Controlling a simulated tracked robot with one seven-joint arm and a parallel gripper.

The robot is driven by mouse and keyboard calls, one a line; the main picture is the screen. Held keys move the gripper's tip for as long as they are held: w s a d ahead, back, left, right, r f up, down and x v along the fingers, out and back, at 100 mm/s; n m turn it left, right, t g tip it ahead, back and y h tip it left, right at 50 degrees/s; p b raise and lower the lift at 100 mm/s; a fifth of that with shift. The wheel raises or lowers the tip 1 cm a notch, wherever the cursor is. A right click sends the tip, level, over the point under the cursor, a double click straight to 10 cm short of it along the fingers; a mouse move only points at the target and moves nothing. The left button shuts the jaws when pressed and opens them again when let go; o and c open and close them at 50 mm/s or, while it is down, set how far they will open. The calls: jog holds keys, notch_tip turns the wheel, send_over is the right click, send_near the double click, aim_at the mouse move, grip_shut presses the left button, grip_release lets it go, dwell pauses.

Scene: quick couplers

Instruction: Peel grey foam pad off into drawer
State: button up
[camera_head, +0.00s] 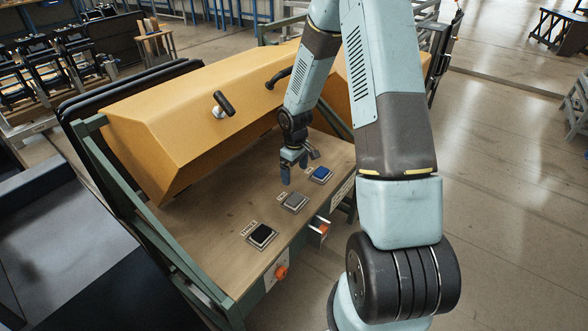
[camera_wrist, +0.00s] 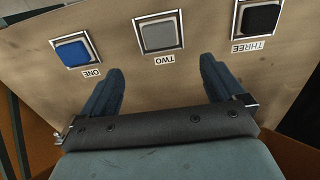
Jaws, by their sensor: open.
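The grey foam pad (camera_head: 295,202) lies in a square frame on the bench top, in the middle of a row of three. In the wrist view the grey pad (camera_wrist: 159,36) is at top centre, above a label reading TWO. My gripper (camera_head: 286,179) is above the bench, behind the pad in the head view. In the wrist view my gripper (camera_wrist: 161,67) has its two fingers spread apart with nothing between them, the pad beyond their tips. A small drawer (camera_head: 319,229) with an orange part on it protrudes from the bench front.
A blue pad (camera_head: 321,174) labelled ONE and a black pad (camera_head: 262,236) labelled THREE sit either side. An orange knob (camera_head: 282,272) projects from the bench front. A yellow hood (camera_head: 190,120) with a black handle (camera_head: 224,103) rises behind. The bench top left of the black pad is bare.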

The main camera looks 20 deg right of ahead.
aim_at(295, 198)
notch_tip(295, 198, down, 13)
jog(key=shift+f, duration=0.1)
dwell(0.5)
jog(key=shift+c, duration=0.4)
jog(key=c, duration=1.2)
jog(key=shift+r, duration=0.25)
jog(key=shift+r, duration=1.05)
jog(key=shift+r, duration=0.1)
jog(key=shift+r, duration=1.9)
